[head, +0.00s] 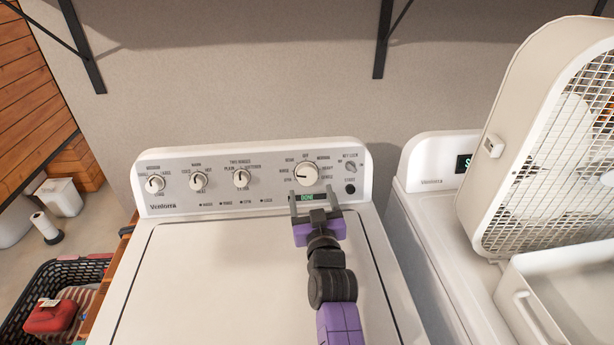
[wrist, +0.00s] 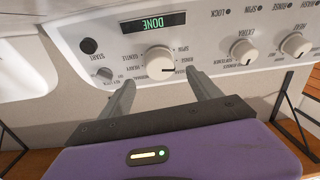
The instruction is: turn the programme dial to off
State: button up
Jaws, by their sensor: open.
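The programme dial (head: 306,174) is the large white knob at the right of the washer's control panel (head: 270,160), with OFF printed above it. In the wrist view the dial (wrist: 160,62), seen upside down, has a dark pointer line, but I cannot tell surely which setting it marks. My gripper (head: 311,192) is open and empty in front of the panel, near the dial. In the wrist view its fingertips (wrist: 160,77) are spread to either side of the dial, with a visible gap on each side. The display (head: 307,197) reads DONE.
Three smaller knobs, one of them the leftmost knob (head: 155,183), sit left on the panel. A key lock switch (head: 350,167) and a dark start button (head: 350,188) are close on the right. A second machine (head: 430,185) and a box fan (head: 545,150) stand to the right.

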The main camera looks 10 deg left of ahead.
aim_at(307, 178)
jog(key=b+x, duration=0.3)
jog(key=b, duration=0.1)
jog(key=b+x, duration=0.1)
jog(key=x, duration=0.1)
jog(key=shift+w+a+f+b, duration=0.1)
jog(key=shift+w+f+b, duration=0.15)
jog(key=shift+b, duration=0.15)
jog(key=shift+b+x, duration=0.6)
jog(key=shift+x, duration=0.25)
jog(key=shift+r, duration=0.2)
jog(key=c, duration=1.4)
jog(key=shift+m+p, duration=0.3)
